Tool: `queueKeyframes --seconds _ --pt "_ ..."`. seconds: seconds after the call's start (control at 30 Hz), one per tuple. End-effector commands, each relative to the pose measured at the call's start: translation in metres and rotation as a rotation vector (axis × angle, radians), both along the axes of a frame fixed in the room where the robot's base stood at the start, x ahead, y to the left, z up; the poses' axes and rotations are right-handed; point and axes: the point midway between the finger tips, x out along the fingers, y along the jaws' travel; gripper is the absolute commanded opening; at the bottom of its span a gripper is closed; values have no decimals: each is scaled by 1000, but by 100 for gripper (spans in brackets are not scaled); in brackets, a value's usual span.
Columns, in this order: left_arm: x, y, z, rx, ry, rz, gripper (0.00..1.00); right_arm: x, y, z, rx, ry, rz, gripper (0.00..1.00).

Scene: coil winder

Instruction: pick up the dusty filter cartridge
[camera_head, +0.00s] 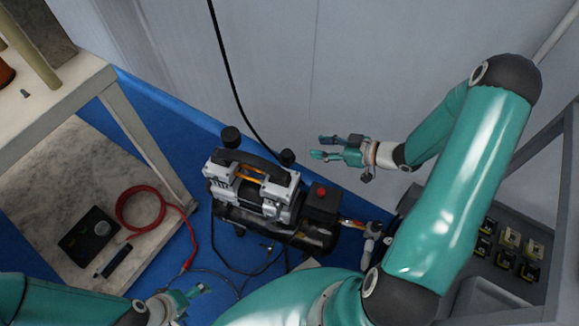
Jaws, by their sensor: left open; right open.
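A compressor (262,190) with silver heads stands on the blue floor by the wall. Two dark round cylinders stand up from its top: a larger one (231,137) at the far left and a smaller one (287,157) at the right end. They look like filters, but I cannot tell which, if either, is the dusty cartridge. My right gripper (319,147) is open and empty, pointing left, a little to the right of the smaller cylinder and apart from it in the picture. My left gripper (194,297) is open and empty low in the picture, well below the compressor.
A black cable (226,70) hangs down the wall to the compressor. A bench (65,105) stands at left; its lower shelf (60,190) holds a red coiled lead (141,208) and a black meter (90,238). A grey rack (497,220) stands at right behind my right arm.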

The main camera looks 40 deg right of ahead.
Motion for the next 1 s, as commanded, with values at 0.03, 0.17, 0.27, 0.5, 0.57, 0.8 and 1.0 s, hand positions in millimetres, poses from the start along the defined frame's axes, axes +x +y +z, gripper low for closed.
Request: queueKeyframes --seconds 0.03,0.17,0.27,0.5,0.57,0.8,1.0 --pt "0 0 -22 0 0 0 87 -11 -11 -16 -21 -22 19 46" --pt "0 0 -36 0 -1 0 87 -32 -23 -21 -53 -55 80 46" --pt "0 0 -41 0 -1 0 87 -41 -25 -23 -64 -63 108 46" --pt "0 0 -52 0 -1 0 87 -23 -10 -34 -66 -67 127 46" --pt "0 0 -56 0 -1 0 87 -13 -3 -40 -66 -68 127 46" --pt "0 0 -72 0 -1 0 87 25 23 -59 -66 -67 126 46" --pt "0 0 -77 0 -1 0 87 42 33 -65 -67 -67 122 46"
